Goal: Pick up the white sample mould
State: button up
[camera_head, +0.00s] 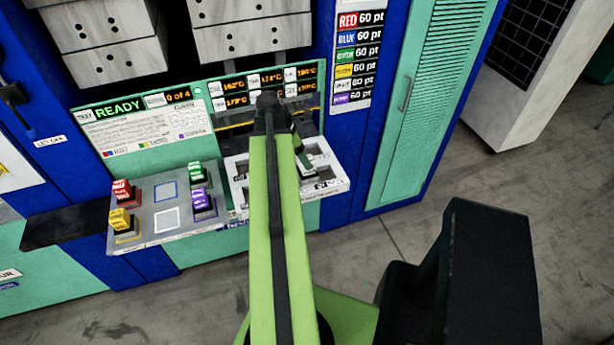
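I cannot make out a white sample mould for certain. On the grey tray (148,229) a white-outlined square looks flat and empty, as does the blue-outlined square above it. A red mould (122,191) and a yellow mould (121,220) stand at the tray's left, a green mould (196,173) and a purple mould (201,201) at its right. My gripper (303,150) is over the white slotted plate (325,186), right of the tray. My arm hides most of it, so its fingers and anything between them are unclear. A small pale-green and white piece shows beside it.
The press cabinet has a READY panel (120,108) and grey press blocks (103,37) above the trays. A dark shelf (62,228) juts out at the left. A teal vented door (425,110) is at the right. Grey floor lies in front.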

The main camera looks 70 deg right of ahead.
aim_at(306, 177)
jog(key=b+x, duration=0.3)
jog(key=x, duration=0.1)
jog(key=shift+f, duration=0.35)
jog(key=shift+r, duration=0.15)
jog(key=shift+c, duration=0.5)
grip_shut()
